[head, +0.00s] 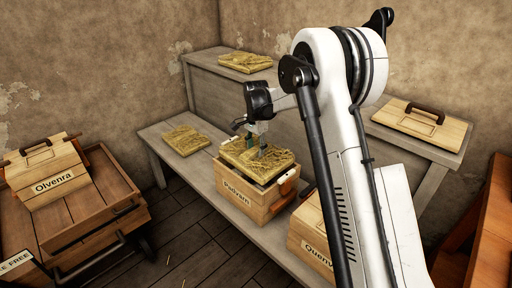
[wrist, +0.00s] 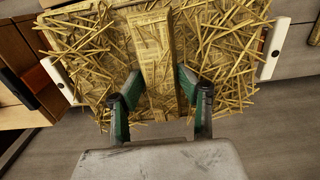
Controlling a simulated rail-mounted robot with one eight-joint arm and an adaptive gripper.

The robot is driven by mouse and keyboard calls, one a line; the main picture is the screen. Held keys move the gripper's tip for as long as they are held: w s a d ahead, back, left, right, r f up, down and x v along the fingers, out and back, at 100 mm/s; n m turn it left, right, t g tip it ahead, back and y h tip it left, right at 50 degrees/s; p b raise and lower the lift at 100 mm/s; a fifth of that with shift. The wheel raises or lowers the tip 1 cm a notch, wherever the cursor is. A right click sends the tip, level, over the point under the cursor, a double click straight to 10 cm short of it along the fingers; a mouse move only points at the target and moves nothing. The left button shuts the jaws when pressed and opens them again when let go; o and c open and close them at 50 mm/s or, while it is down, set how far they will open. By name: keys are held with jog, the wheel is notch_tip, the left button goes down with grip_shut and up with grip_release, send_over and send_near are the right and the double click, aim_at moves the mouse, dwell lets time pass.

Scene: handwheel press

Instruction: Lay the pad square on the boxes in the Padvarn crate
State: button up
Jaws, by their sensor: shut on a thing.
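The straw-covered pad (head: 236,151) is at the top of the Padvarn crate (head: 238,198), a wooden box with a name label. My gripper (head: 257,146) points down over it and is shut on the raised strip along the pad's middle. In the wrist view the pad (wrist: 90,60) spreads out on both sides of my gripper (wrist: 158,85), with loose straws past its edges. A dark gap shows between pad and crate at the right. I cannot tell whether the pad rests on anything. The boxes inside are hidden under it.
Two more straw pads lie on the bench (head: 185,139) and on the higher ledge (head: 245,61). The Quenva-labelled crate (head: 309,240) is close on the right, partly behind my arm. A lid with a handle (head: 422,119) lies at right. The Olvenra crate (head: 50,185) stands on a cart at left.

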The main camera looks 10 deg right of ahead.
jog(key=shift+f+b, duration=1.85)
jog(key=shift+f, duration=1.95)
jog(key=shift+f, duration=0.1)
jog(key=o, duration=1.4)
jog(key=shift+o, duration=0.2)
notch_tip(320, 180, up, 12)
